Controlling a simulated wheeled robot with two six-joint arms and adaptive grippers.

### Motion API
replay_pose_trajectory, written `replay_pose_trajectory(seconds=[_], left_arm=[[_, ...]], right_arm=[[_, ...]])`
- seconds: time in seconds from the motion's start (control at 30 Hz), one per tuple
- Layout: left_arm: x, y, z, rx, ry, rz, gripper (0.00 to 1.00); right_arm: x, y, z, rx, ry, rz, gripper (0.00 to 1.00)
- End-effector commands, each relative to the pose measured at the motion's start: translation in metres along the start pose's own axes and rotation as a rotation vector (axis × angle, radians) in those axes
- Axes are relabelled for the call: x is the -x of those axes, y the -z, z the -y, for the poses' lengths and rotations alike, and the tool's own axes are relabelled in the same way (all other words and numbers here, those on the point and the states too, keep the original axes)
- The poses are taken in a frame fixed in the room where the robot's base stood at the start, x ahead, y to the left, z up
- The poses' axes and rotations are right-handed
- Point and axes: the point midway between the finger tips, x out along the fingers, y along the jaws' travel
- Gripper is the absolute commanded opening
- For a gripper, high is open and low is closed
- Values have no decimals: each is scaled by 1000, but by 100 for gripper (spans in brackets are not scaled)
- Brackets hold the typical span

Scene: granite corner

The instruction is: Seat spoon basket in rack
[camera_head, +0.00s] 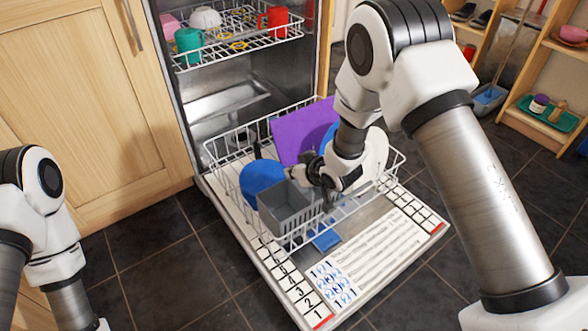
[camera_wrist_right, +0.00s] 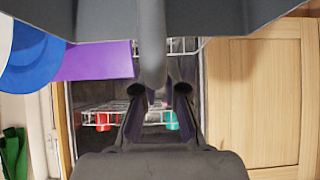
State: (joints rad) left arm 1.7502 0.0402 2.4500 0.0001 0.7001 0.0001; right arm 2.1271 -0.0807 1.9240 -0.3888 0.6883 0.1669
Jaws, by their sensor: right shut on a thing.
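The grey spoon basket (camera_head: 283,212) is an open box at the front left of the lower wire rack (camera_head: 397,160). My right gripper (camera_head: 318,176) is shut on it at its right side. The wrist view shows a grey part of the basket (camera_wrist_right: 100,18) close up, with a narrow piece between the fingers of my right gripper (camera_wrist_right: 160,90). The basket looks roughly upright. I cannot tell whether its underside touches the rack, as the lower edge overlaps the wires. My left arm is at the left edge, with its gripper out of frame.
The rack holds a blue plate (camera_head: 261,176), a purple board (camera_head: 296,138) and a white plate (camera_head: 375,150), close to my right gripper. The upper rack (camera_head: 240,43) holds cups and a bowl. The open dishwasher door (camera_head: 385,240) lies beneath, with a blue block (camera_head: 326,240) on it.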

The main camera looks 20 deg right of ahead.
Motion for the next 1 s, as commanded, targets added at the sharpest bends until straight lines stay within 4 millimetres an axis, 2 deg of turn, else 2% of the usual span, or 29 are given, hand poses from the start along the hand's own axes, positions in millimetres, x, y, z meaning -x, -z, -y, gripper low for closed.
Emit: replay_pose_trajectory(seconds=[0.37, 1.0], left_arm=[[0, 0, 0, 0, 0, 0, 0], [-7, 0, 0, 0, 0, 0, 0]], right_arm=[[0, 0, 0, 0, 0, -1, 0], [-11, -12, 0, 1, 0, -1, 0]])
